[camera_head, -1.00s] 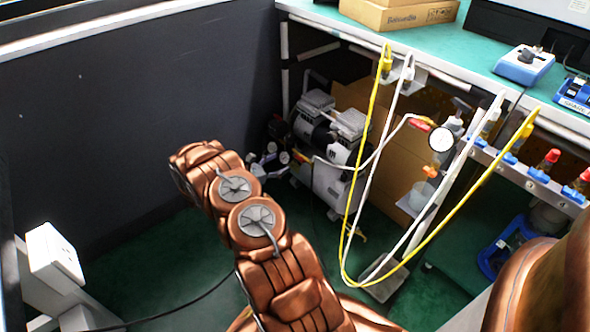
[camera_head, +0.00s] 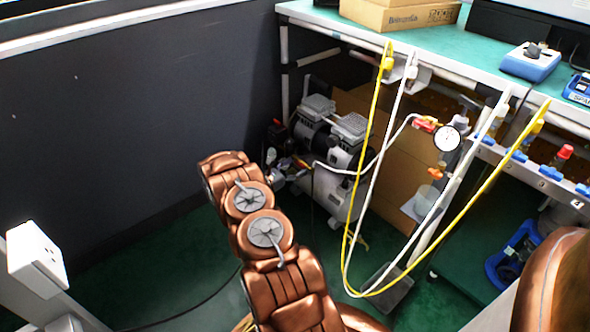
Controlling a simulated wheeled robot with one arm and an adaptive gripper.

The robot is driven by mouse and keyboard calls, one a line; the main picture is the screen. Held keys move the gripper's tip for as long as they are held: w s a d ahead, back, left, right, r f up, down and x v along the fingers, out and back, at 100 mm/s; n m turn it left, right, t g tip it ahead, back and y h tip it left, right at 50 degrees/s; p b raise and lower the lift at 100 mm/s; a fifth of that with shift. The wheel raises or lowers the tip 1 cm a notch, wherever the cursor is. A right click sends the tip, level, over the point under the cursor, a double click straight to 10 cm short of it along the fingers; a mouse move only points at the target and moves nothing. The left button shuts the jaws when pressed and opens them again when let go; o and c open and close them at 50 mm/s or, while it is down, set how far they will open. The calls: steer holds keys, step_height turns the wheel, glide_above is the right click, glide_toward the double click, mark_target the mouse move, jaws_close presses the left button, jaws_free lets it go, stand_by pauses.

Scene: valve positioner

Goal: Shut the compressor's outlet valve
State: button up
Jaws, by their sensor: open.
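The compressor (camera_head: 335,150), grey and black with two ribbed tops, stands on the floor under the bench in the head view. A pale hose runs from its left front to the right. Small yellow and orange parts (camera_head: 289,163) show at its left front; whether they are the outlet valve is too small to tell. My gripper (camera_head: 279,173) is small and partly hidden behind my copper-coloured arm. It is open, just left of the compressor's front and close to these parts; contact cannot be told.
Yellow and white hoses hang in loops from the bench (camera_head: 470,58) right of the compressor. A round gauge (camera_head: 447,138) with a red fitting (camera_head: 425,124) hangs at the bench leg. Cardboard boxes stand behind.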

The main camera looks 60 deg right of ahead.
steer(key=shift+d, duration=0.1)
steer(key=c, duration=1.2)
steer(key=shift+o, duration=0.2)
